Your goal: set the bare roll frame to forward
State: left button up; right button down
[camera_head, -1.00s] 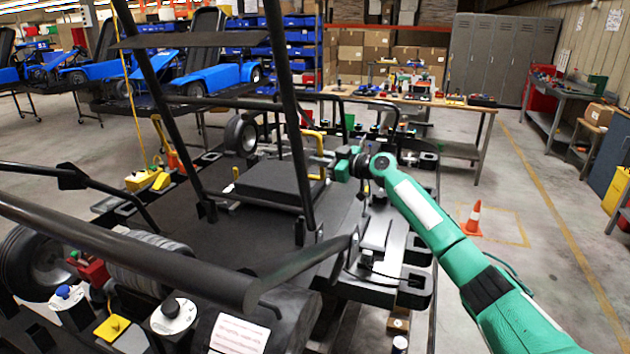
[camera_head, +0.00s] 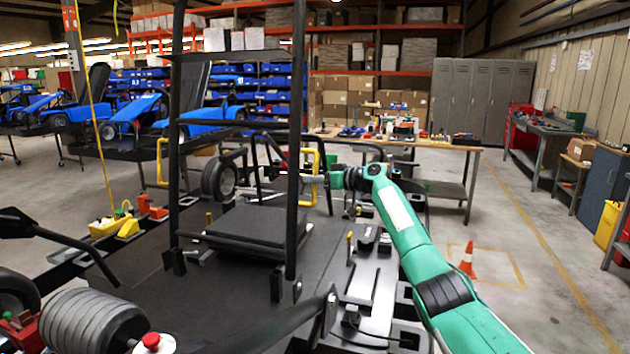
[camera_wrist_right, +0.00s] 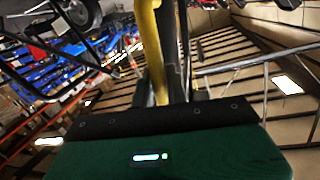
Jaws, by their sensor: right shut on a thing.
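The black roll frame (camera_head: 295,110) stands nearly upright in the head view. It has two tall posts and a flat cross plate near the top. Yellow bar handles show beside the posts, the left handle (camera_head: 160,160) and the right handle (camera_head: 318,155). My right gripper (camera_head: 320,180) reaches in from the right at the right handle. In the right wrist view, the yellow bar (camera_wrist_right: 152,50) runs up from between the jaws, and the gripper is shut on it. The fingertips are small and partly hidden in the head view. My left gripper is not in view.
The black stand deck (camera_head: 140,290) lies below the frame, with a square black pad (camera_head: 245,230) on it. A wheel (camera_head: 218,180) stands behind. A workbench (camera_head: 440,145) stands behind.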

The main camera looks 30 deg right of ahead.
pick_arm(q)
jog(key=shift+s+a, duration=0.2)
pick_arm(e)
jog(key=shift+d+r, duration=0.2)
jog(key=c, duration=1.8)
grip_release()
jog(key=o, duration=0.3)
jog(key=shift+w+d, duration=0.1)
jog(key=shift+w+d+f, duration=0.1)
jog(key=shift+w+f, duration=0.05)
jog(key=shift+f, duration=0.15)
pick_arm(q)
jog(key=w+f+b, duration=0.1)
jog(key=b, duration=0.1)
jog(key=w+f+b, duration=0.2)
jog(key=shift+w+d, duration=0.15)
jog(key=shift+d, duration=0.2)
pick_arm(e)
jog(key=v, duration=1.4)
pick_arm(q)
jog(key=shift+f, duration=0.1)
pick_arm(e)
jog(key=shift+w, duration=0.1)
